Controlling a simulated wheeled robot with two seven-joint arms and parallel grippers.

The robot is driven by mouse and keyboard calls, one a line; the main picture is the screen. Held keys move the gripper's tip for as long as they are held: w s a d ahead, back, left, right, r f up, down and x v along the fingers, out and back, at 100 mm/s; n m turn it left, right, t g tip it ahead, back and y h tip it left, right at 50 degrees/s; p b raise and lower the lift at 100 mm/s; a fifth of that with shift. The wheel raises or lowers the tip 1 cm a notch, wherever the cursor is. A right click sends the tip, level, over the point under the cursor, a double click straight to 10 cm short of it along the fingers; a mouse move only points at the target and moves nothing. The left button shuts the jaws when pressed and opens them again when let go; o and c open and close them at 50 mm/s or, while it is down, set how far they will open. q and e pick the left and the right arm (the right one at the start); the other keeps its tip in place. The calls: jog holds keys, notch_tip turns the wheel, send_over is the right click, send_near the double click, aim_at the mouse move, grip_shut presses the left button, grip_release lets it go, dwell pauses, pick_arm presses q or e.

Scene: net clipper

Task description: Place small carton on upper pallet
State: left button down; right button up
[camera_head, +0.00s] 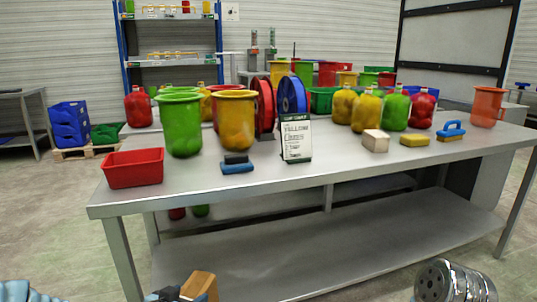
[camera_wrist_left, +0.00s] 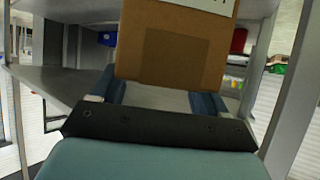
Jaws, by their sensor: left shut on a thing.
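My left gripper (camera_head: 178,293) is at the bottom edge of the head view, in front of the table and below its top. It is shut on a small brown carton (camera_head: 200,285), which is partly cut off by the frame. In the left wrist view the carton (camera_wrist_left: 172,45) fills the upper middle, between the two fingers of the left gripper (camera_wrist_left: 160,92). A white label shows at its top edge. A wooden pallet (camera_head: 95,151) lies on the floor at the far left, with blue and green crates on it. I cannot tell an upper pallet. My right gripper is not in view.
A long metal table (camera_head: 300,178) with a lower shelf (camera_head: 330,250) crosses the view. It carries a red bin (camera_head: 134,168), a green bucket (camera_head: 182,130), a sign (camera_head: 296,138) and a pale block (camera_head: 376,141). Its front strip and most of the lower shelf are clear.

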pick_arm(q)
jog(key=f, duration=0.1)
jog(key=w+f+n+y, duration=0.1)
jog(key=f, duration=0.1)
jog(key=f+y, duration=0.1)
jog(key=f, duration=0.1)
jog(key=shift+w+d+f+n, duration=0.2)
jog(key=shift+w+d+n, duration=0.1)
jog(key=shift+w+d, duration=0.1)
jog(key=shift+n+t+y, duration=0.4)
jog(key=shift+n+y, duration=0.4)
jog(key=shift+a+f, duration=0.25)
jog(key=shift+f, duration=0.85)
jog(key=shift+a+f, duration=0.2)
jog(key=shift+f, duration=0.85)
